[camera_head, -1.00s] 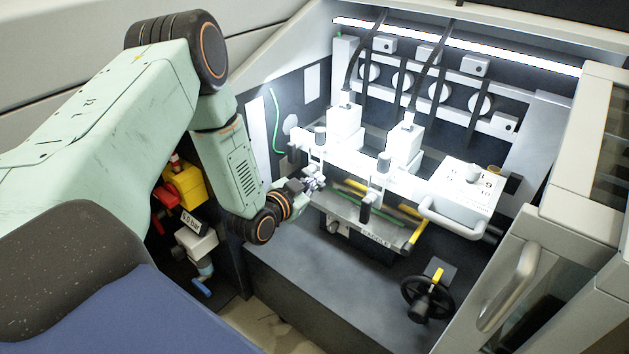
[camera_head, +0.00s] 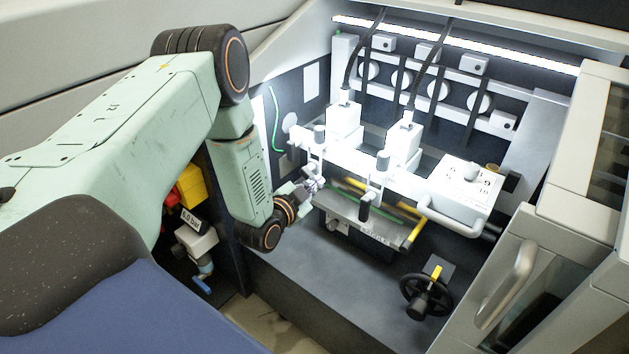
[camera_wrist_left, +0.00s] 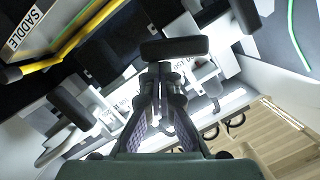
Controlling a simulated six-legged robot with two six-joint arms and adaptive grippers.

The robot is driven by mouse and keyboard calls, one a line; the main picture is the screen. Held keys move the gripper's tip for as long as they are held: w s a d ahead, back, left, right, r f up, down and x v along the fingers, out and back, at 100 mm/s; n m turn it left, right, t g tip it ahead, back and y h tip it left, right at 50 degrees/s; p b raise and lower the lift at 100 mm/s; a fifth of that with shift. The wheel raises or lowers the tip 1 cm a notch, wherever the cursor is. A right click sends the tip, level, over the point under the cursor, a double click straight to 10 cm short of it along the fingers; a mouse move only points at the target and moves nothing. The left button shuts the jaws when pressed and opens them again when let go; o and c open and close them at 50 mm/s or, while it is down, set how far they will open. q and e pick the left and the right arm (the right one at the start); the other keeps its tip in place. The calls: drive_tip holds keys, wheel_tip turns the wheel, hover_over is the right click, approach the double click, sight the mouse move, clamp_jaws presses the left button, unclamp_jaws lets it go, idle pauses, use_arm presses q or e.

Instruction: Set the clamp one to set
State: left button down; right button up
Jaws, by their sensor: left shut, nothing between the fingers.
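Two stitching heads stand over the saddle, and I take the left one's small clamp (camera_head: 317,148) as clamp one. It is a pale block under a grey knob. My left gripper (camera_head: 314,184) is just below and in front of it, fingers together and empty. In the left wrist view, the shut fingers (camera_wrist_left: 163,75) point at a dark rounded handle (camera_wrist_left: 175,48), close to their tips; I cannot tell whether they touch. The clamp's setting cannot be read. A second clamp handle (camera_head: 365,207) hangs at the right head. My right gripper is not in view.
The saddle (camera_head: 352,222) with green and yellow rods lies right of the gripper. A black handwheel (camera_head: 427,297) and a white box with a dial (camera_head: 466,187) are further right. The dark shelf in front (camera_head: 320,290) is clear.

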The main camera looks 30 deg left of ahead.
use_arm(q)
drive_tip(key=f+m, duration=0.1)
drive_tip(key=m, duration=0.2)
drive_tip(key=a+f+m+t+y, duration=0.1)
drive_tip(key=m, duration=0.1)
drive_tip(key=f+m+y, duration=0.1)
drive_tip(key=f+m, duration=0.1)
drive_tip(key=m, duration=0.1)
drive_tip(key=shift+a+m+t+p, duration=0.25)
drive_tip(key=shift+m+t+p, duration=0.05)
drive_tip(key=shift+t+p, duration=0.1)
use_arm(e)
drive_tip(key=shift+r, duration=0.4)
use_arm(q)
drive_tip(key=shift+w, duration=0.1)
